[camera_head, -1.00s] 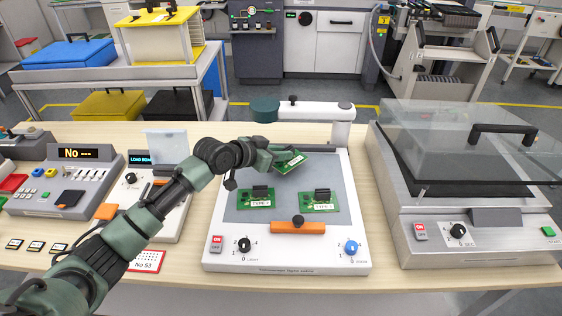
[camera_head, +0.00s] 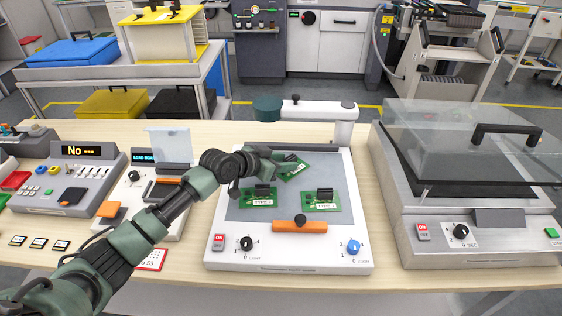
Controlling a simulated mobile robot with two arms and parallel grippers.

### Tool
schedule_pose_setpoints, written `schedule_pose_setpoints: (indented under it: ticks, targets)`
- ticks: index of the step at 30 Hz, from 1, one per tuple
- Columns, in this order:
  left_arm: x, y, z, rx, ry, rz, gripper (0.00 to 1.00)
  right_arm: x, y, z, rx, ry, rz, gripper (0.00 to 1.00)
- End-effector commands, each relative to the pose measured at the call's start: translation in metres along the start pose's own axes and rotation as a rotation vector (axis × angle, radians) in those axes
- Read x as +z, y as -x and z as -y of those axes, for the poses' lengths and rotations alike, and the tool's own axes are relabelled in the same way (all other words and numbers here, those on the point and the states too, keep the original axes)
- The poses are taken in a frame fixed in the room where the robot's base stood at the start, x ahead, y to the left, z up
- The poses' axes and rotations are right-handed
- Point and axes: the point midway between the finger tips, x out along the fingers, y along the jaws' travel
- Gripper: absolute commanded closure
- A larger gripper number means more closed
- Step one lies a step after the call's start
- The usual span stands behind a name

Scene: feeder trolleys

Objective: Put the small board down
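The small green board (camera_head: 294,171) is at the back middle of the inspection station's grey plate (camera_head: 240,207), turned at an angle. It is on or just above the plate; I cannot tell which. My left gripper (camera_head: 289,159) reaches over from the left and appears shut on the board's back left edge; the fingers are small and partly hidden. Two other green boards with black parts and white type labels lie flat on the plate, one at the left (camera_head: 258,200) and one at the right (camera_head: 321,204). My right gripper is not in view.
An orange bar with a black knob (camera_head: 302,226) lies at the plate's front. The scope arm (camera_head: 318,109) stands behind it. A machine with a clear lid (camera_head: 465,140) is at the right. Consoles (camera_head: 70,180) stand at the left, partly behind my arm.

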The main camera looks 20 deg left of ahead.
Motion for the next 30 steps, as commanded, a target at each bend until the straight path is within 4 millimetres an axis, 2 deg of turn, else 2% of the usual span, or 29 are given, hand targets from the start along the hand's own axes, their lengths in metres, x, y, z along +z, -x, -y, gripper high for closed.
schedule_pose_setpoints:
  ticks: [2, 5, 18, 24, 30]
  targets:
    - [-0.005, 0.003, 0.0, 0.0, -0.001, -0.001, 0.61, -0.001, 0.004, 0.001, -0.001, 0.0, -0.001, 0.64]
    - [-0.002, 0.015, 0.001, -0.001, -0.002, 0.001, 0.61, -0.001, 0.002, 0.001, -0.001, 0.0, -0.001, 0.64]
    - [-0.001, 0.102, 0.001, -0.002, -0.003, 0.002, 0.61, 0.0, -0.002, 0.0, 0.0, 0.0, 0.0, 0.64]
    - [-0.002, 0.12, 0.0, 0.0, 0.0, 0.001, 0.61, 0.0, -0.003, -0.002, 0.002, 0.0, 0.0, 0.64]
    - [-0.003, 0.122, 0.0, 0.001, 0.0, 0.0, 0.61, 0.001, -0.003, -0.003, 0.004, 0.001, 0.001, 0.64]
